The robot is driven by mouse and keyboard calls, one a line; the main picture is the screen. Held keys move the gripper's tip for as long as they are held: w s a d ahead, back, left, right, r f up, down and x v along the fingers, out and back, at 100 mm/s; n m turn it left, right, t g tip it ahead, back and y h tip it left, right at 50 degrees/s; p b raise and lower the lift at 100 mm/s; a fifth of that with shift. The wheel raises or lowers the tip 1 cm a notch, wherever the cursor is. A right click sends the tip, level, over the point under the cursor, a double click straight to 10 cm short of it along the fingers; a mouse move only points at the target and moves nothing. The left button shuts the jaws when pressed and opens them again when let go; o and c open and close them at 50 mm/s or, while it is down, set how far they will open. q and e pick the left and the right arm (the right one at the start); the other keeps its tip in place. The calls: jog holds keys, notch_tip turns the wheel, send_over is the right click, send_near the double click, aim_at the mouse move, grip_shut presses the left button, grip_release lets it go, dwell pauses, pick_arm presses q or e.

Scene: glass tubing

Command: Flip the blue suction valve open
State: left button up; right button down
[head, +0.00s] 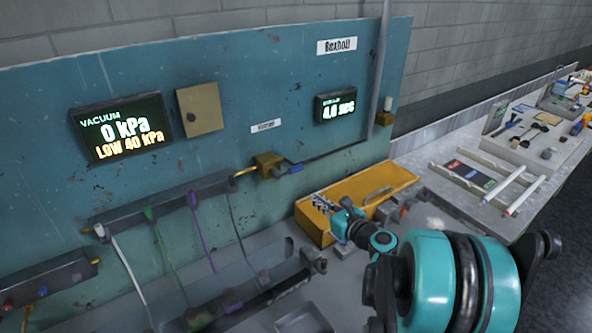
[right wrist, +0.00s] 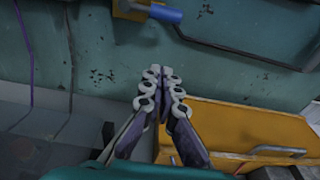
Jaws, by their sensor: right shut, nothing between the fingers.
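The blue suction valve handle (head: 290,169) sits on a brass valve body (head: 268,164) on the teal panel, and it points to the right. The blue handle (right wrist: 165,14) also shows at the top of the right wrist view, with part of the brass body (right wrist: 130,9) to its left. My right gripper (head: 320,202) is below and to the right of the valve, apart from it. In the right wrist view my right gripper (right wrist: 161,73) has its fingertips together with nothing between them, below the blue handle. My left gripper is not in view.
A dark pipe (head: 345,150) runs right from the valve. The vacuum display (head: 122,128) reads 0 kPa and LOW 40 kPa. Coloured tubes hang from a dark rail (head: 165,205) at left.

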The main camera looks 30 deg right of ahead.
jog(key=shift+s, duration=0.1)
jog(key=w+f+b, duration=0.2)
jog(key=w, duration=0.8)
jog(key=r, duration=0.4)
jog(key=shift+s+a+r, duration=0.25)
jog(key=shift+s+a, duration=0.15)
